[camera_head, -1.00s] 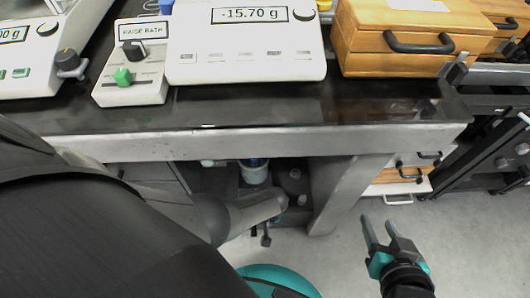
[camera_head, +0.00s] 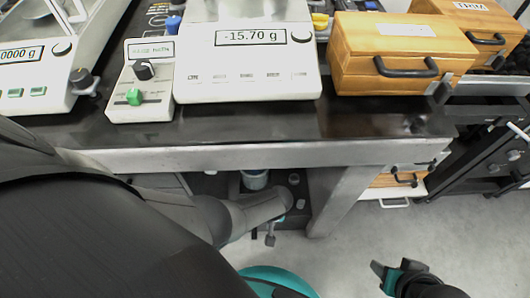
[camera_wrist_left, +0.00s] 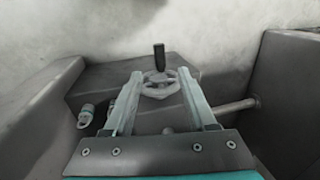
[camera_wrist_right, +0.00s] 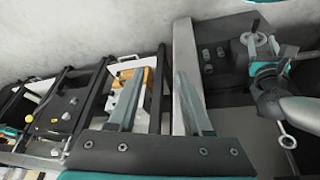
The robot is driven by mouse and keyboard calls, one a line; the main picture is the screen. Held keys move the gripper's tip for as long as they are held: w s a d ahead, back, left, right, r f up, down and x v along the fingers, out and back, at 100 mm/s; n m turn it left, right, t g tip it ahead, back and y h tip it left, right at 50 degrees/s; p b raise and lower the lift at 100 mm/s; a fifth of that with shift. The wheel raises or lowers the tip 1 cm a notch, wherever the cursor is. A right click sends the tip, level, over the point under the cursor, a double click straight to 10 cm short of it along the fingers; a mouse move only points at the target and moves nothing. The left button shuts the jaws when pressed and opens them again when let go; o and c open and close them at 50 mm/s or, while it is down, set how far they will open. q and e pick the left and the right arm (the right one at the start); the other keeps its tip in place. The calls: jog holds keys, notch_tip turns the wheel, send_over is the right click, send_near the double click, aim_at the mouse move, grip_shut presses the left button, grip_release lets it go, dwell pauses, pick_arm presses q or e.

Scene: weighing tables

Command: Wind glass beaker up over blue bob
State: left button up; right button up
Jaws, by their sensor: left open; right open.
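The glass beaker (camera_head: 255,180) shows partly under the table's front edge, cut off by the tabletop above. I cannot make out the blue bob with certainty. A crank wheel (camera_wrist_left: 160,84) with an upright black handle (camera_wrist_left: 159,58) shows in the left wrist view. My left gripper (camera_wrist_left: 166,98) is open, with its fingers on either side of the wheel; I cannot tell whether they touch it. In the head view my left gripper (camera_head: 272,228) is low under the table, partly hidden by my arm. My right gripper (camera_head: 379,270) is open and empty over the floor, right of the table leg.
On the tabletop stand a balance (camera_head: 250,85) reading -15.70 g, a control box (camera_head: 140,90) with a green knob, and a wooden box (camera_head: 395,75). A table leg (camera_head: 340,200) stands between my grippers. A dark rack (camera_head: 480,160) is at the right. The floor (camera_head: 400,240) is clear.

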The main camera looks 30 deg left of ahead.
notch_tip(320, 180, down, 10)
jog(key=s+g+p, duration=0.1)
jog(key=s+p, duration=0.1)
jog(key=p, duration=0.2)
jog(key=shift+s+d+g+p, duration=0.2)
jog(key=shift+s+g+p, duration=0.1)
jog(key=shift+s, duration=0.1)
